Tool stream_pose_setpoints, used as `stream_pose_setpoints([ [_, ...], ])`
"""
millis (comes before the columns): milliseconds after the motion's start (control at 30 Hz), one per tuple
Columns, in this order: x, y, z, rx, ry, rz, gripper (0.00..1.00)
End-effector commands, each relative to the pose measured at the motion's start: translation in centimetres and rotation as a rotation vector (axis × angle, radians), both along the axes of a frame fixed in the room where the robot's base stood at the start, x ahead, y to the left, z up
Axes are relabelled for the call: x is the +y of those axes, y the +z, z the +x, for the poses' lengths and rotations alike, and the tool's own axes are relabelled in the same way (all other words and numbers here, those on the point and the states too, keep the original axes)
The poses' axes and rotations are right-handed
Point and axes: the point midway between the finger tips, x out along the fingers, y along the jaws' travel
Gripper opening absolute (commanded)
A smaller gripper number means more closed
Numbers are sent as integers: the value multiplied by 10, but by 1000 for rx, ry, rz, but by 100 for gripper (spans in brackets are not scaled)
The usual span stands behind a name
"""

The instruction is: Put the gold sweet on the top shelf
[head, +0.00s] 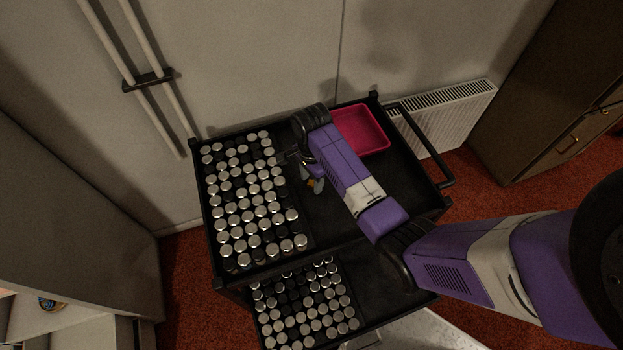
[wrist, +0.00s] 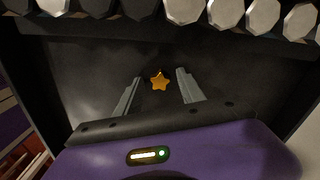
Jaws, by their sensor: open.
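The gold sweet (wrist: 160,81) is a small star. In the wrist view it shows between the tips of my gripper (wrist: 160,76), with clear gaps to both fingers. My gripper is open, and its fingers do not visibly touch the sweet. In the head view a small gold patch of the sweet (head: 311,184) shows beside my gripper (head: 316,183), over the dark top shelf (head: 322,222) of a black trolley. My arm hides part of that area. I cannot tell how far the fingertips are above the shelf.
Rows of silver-lidded jars (head: 250,190) fill the left of the top shelf, close to my gripper. A pink tray (head: 362,130) stands at its back right. A handle (head: 425,150) rises at the right. Bare shelf lies between jars and arm.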

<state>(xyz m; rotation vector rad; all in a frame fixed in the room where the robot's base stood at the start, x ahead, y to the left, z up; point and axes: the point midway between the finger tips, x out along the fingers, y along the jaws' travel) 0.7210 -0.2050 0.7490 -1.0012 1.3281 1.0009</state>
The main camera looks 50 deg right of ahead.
Motion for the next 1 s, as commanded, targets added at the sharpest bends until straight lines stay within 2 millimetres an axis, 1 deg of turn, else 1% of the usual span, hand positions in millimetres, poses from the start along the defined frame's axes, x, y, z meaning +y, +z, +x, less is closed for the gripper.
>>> stream_pose_setpoints([
  [167,0,14,1,-3,0,-1,46],
  [267,0,31,1,-4,0,-1,46],
  [500,0,81,2,-5,1,-1,46],
  [700,0,114,0,-1,0,0,46],
  [833,0,121,0,-1,0,0,46],
  [1000,0,123,0,0,0,0,46],
])
